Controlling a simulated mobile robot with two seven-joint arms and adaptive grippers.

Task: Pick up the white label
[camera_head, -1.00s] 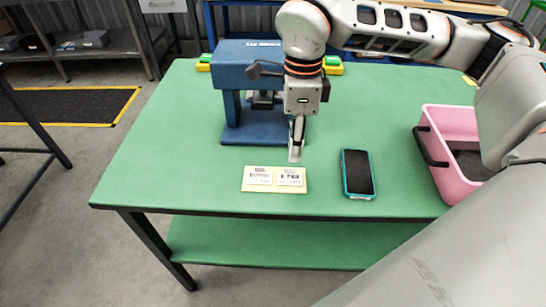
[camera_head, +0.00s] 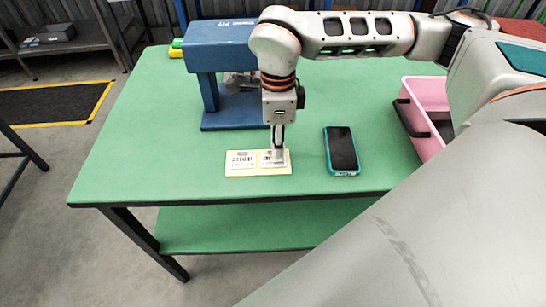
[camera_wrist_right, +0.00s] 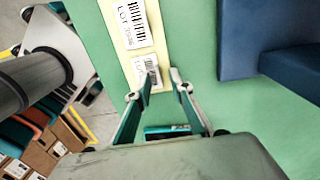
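Two white labels with dark print lie side by side on a pale yellow backing sheet (camera_head: 233,173) near the table's front edge. The left white label (camera_head: 241,160) is uncovered. The right white label (camera_head: 266,162) is partly hidden by my right gripper (camera_head: 277,160). In the right wrist view, one label (camera_wrist_right: 130,22) shows a barcode and "LOT" print, and the other label (camera_wrist_right: 141,72) lies by the fingertips. My right gripper (camera_wrist_right: 161,79) has its fingers apart with nothing between them. I cannot tell whether it touches the label. My left gripper is not in view.
A blue press-like stand (camera_head: 230,50) stands behind the sheet. A phone in a teal case (camera_head: 341,150) lies to its right. A pink bin (camera_head: 428,95) with a black handle is at the right. The green table (camera_head: 130,150) is clear at the left.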

